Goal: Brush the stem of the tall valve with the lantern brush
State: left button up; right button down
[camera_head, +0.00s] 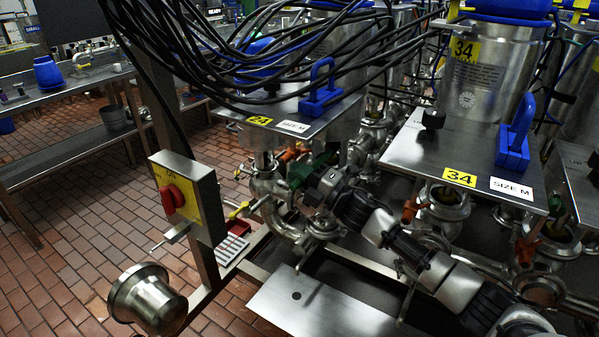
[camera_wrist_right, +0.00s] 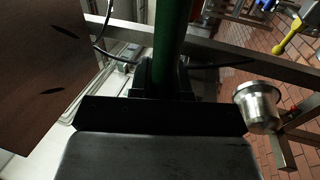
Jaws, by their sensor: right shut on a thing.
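My right gripper (camera_head: 322,178) reaches in from the lower right, among the pipes below the plate marked 24 (camera_head: 290,112). It is shut on a green handle (camera_wrist_right: 172,45), which looks like the lantern brush's. In the head view a green part (camera_head: 325,159) shows at the gripper. The brush head is hidden in both views. Two steel valve bodies stand above the plates, one marked 34 (camera_head: 488,75). I cannot tell which valve is the tall one, and no stem shows clearly. My left gripper is out of view.
A yellow switch box with a red knob (camera_head: 172,198) stands on a post left of my gripper. A steel cup (camera_head: 150,300) sits below it, and also shows in the wrist view (camera_wrist_right: 258,105). Black cables (camera_head: 215,65) hang above.

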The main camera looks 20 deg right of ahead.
dwell(1.0)
jog(key=shift+w+d+f, duration=0.1)
jog(key=shift+d, duration=0.05)
jog(key=shift+w+d+f+b, duration=0.1)
jog(key=shift+w+d+b, duration=0.25)
jog(key=shift+d, duration=0.15)
jog(key=shift+a, duration=0.1)
jog(key=shift+s+a+r+p, duration=0.2)
jog(key=shift+s+a+p, duration=0.25)
jog(key=shift+a, duration=0.05)
